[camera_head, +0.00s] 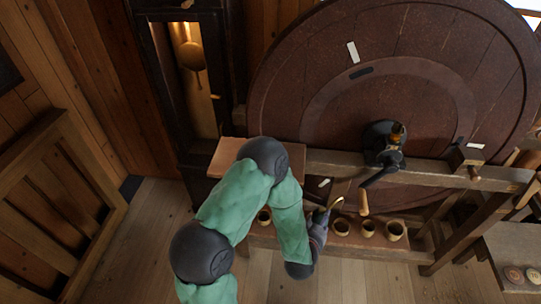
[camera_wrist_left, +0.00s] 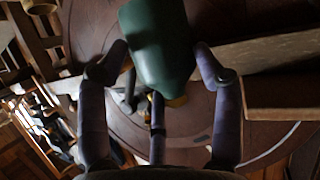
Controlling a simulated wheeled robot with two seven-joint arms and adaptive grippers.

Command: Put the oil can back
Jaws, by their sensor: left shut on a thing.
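The oil can (camera_wrist_left: 158,40) has a dark green body, and brass-coloured parts show at its lower edge in the left wrist view. My left gripper (camera_wrist_left: 161,58) is shut on the can, with a finger on each side of its body. In the head view, my left gripper (camera_head: 319,218) is low in front of the big wheel, above the lower ledge. A thin curved brass piece beside it, probably the oil can's spout (camera_head: 337,203), sticks up there; the can's body is mostly hidden by the gripper. My right gripper is in neither view.
A big dark wooden wheel (camera_head: 300,100) fills the back, with a black crank (camera_head: 380,145) in front. A small wooden shelf (camera_head: 226,156) is partly behind my arm. Several cups (camera_head: 394,231) stand on the low ledge (camera_head: 415,254). A bench (camera_head: 500,240) is at right; front floor is clear.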

